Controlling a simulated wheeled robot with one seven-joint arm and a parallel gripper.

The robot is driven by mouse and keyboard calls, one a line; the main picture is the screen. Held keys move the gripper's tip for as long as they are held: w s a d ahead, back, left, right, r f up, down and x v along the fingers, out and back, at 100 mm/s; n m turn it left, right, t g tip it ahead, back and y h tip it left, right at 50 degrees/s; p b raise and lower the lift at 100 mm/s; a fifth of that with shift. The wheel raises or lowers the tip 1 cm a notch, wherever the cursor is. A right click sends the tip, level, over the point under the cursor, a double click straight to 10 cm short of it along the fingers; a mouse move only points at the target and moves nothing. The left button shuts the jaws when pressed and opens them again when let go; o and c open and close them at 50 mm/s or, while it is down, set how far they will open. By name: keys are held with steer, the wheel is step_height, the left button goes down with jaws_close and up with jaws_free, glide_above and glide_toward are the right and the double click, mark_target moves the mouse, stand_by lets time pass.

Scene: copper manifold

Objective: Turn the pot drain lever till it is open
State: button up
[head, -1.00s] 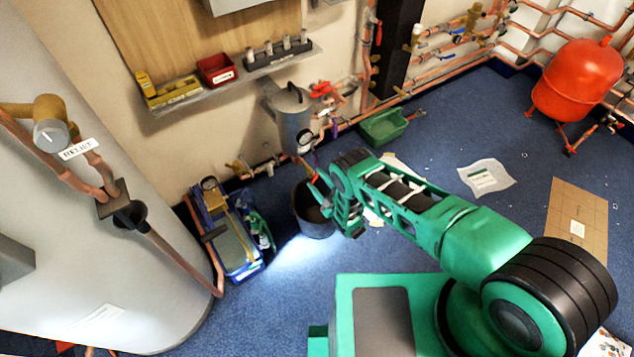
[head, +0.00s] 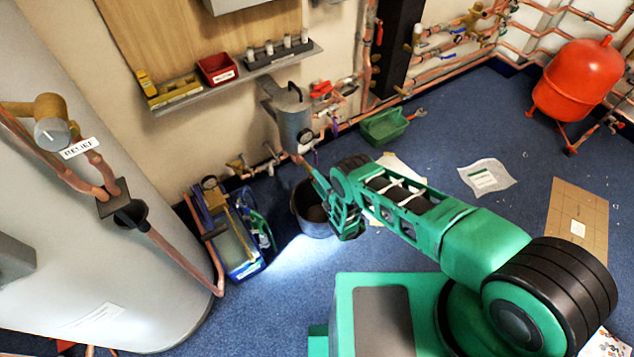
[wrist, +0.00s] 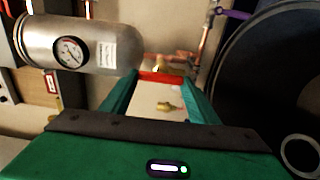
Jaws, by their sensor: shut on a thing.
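The grey metal pot (head: 294,118) is fixed to the wall below the shelf in the head view. In the wrist view the pot (wrist: 95,45) lies across the upper left, with a round gauge (wrist: 69,52) on it. The red drain lever (wrist: 160,77) shows between the tips of my green fingers, spanning the gap. My gripper (wrist: 161,84) is shut on it. In the head view my gripper (head: 312,172) is just below the pot, and I cannot make out the lever there. A brass fitting (wrist: 165,107) shows between the fingers.
A dark bucket (head: 313,212) stands on the floor under my gripper; its large round form (wrist: 265,75) fills the right of the wrist view. A blue crate (head: 243,262) stands left of it, a green tray (head: 384,128) to the right. Copper pipes run along the wall.

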steer(key=shift+s+a+f, duration=0.1)
steer(key=shift+s+f, duration=0.1)
steer(key=shift+s, duration=0.05)
steer(key=o, duration=1)
steer(key=shift+o, duration=0.2)
steer(key=shift+w, duration=0.15)
steer(key=v, duration=1.1)
steer(key=shift+w, duration=0.1)
